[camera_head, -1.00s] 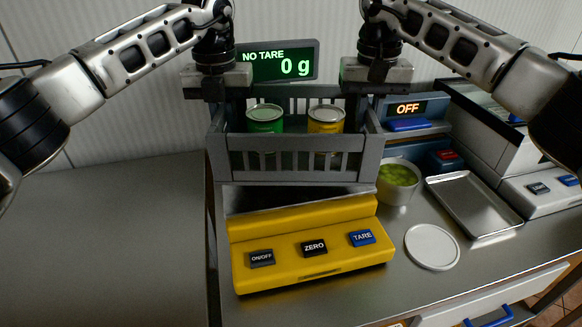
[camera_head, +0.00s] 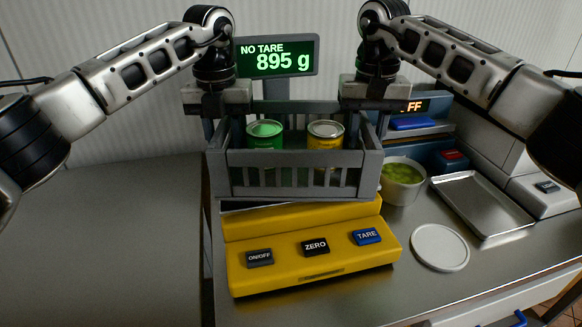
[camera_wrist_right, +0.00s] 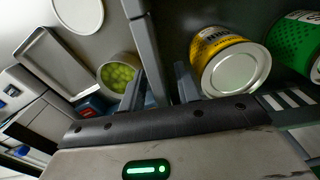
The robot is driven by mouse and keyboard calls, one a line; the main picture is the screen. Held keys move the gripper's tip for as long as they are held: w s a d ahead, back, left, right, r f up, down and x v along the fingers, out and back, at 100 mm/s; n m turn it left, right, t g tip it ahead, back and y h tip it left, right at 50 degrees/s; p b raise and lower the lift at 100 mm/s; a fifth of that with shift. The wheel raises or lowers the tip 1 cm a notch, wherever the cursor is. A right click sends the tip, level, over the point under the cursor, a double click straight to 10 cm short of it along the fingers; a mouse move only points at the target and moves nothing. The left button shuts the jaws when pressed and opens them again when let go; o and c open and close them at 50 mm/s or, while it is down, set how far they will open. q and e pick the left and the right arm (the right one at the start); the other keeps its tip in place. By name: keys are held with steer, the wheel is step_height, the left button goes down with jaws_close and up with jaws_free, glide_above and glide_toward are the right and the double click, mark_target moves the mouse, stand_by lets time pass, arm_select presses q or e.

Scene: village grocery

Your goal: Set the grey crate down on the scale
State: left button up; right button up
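The grey crate (camera_head: 300,158) sits level on the yellow scale (camera_head: 312,268), whose display (camera_head: 279,57) reads 895 g. A green can (camera_head: 265,144) and a yellow can (camera_head: 326,146) stand upright in it. My left gripper (camera_head: 222,126) points down at the crate's left end wall, one finger on each side. My right gripper (camera_head: 366,122) straddles the right end wall likewise. In the right wrist view the crate wall (camera_wrist_right: 146,48) passes between spread fingers with gaps beside it. Both grippers look open; the left fingertips are partly hidden.
A bowl of green pieces (camera_head: 402,180), a metal tray (camera_head: 485,207) and a white round lid (camera_head: 440,247) lie to the right. The counter on the left (camera_head: 110,240) is clear.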

arm_select(q)
step_height(320, 180, up, 12)
steer(key=shift+f, duration=0.1)
arm_select(e)
steer(key=shift+r, duration=0.1)
step_height(320, 180, up, 12)
steer(key=shift+f, duration=0.1)
stand_by(0.6)
